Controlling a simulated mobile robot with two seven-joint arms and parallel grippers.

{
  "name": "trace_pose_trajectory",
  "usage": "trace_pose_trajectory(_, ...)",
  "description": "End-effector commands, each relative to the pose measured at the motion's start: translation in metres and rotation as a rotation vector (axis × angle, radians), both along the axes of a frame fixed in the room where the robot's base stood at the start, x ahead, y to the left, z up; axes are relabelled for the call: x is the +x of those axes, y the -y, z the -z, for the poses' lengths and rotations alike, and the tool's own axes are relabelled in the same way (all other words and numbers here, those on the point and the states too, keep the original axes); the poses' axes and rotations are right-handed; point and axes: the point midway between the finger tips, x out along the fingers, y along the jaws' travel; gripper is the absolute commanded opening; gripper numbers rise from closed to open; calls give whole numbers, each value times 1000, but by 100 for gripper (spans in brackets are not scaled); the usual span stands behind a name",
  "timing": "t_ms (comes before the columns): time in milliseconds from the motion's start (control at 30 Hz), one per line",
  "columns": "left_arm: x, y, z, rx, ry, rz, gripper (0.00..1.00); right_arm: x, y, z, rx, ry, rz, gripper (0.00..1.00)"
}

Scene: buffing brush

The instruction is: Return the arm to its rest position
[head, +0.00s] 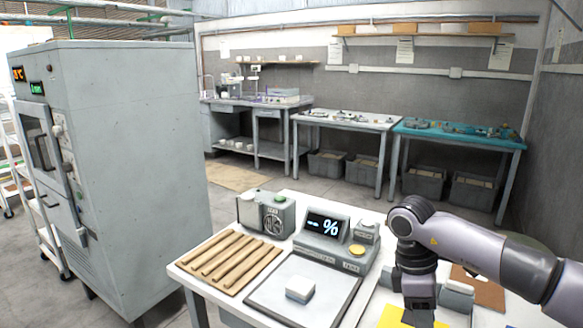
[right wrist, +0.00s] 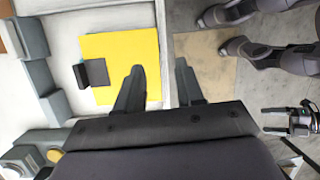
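My right arm enters the head view from the right and bends down at its wrist over the front of the workbench. My right gripper (head: 420,318) points downward there, its fingertips cut off by the lower edge. In the right wrist view its two dark fingers (right wrist: 161,88) stand apart with nothing between them. They are over the edge of the bench, beside a yellow sheet (right wrist: 125,50). A dark block with a grey face (right wrist: 95,72) is on the sheet, apart from the fingers.
A brown board (head: 487,291) lies near my arm. A tall grey cabinet (head: 130,150) stands left. Open floor lies behind the bench.

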Motion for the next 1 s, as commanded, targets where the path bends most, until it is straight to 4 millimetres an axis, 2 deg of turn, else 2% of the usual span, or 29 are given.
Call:
trace_pose_trajectory(33, -1, 0, 1, 0, -1, 0, 89, -11, -25, 22, 111, -42, -84, 37)
trace_pose_trajectory(100, -1, 0, 1, 0, -2, 0, 89, -25, -57, 41, 269, -79, -187, 37)
trace_pose_trajectory(167, 0, 0, 0, 0, 1, 0, 89, -38, -85, 55, 416, -102, -271, 37)
trace_pose_trajectory(200, 2, 0, -1, 0, 5, 0, 89, -48, -105, 62, 523, -112, -324, 37)
trace_pose_trajectory(300, 6, 0, -4, 0, 15, 0, 89, -75, -157, 72, 809, -113, -443, 37)
trace_pose_trajectory(367, 7, 0, -4, -1, 16, 0, 89, -90, -186, 72, 991, -92, -496, 37)
trace_pose_trajectory(400, 7, 0, -4, 0, 15, 0, 89, -100, -204, 69, 1110, -68, -521, 37)
trace_pose_trajectory(500, 6, 0, -4, 0, 15, 0, 89, -117, -241, 55, 1393, 33, -546, 37)
trace_pose_trajectory(600, 6, 0, -4, 0, 14, 0, 89, -125, -266, 35, 1638, 182, -514, 37)
trace_pose_trajectory(700, 5, 0, -3, 0, 13, 0, 89, -124, -278, 16, 1829, 371, -427, 37)
trace_pose_trajectory(767, 5, 0, -3, 0, 11, 0, 89, -119, -279, 6, 1910, 501, -350, 37)
trace_pose_trajectory(900, 4, 0, -2, 0, 9, 0, 89, -100, -263, -4, 1987, 810, -115, 37)
trace_pose_trajectory(1000, 4, 0, -2, 0, 9, 0, 89, -85, -240, 2, 1940, 1017, 81, 37)
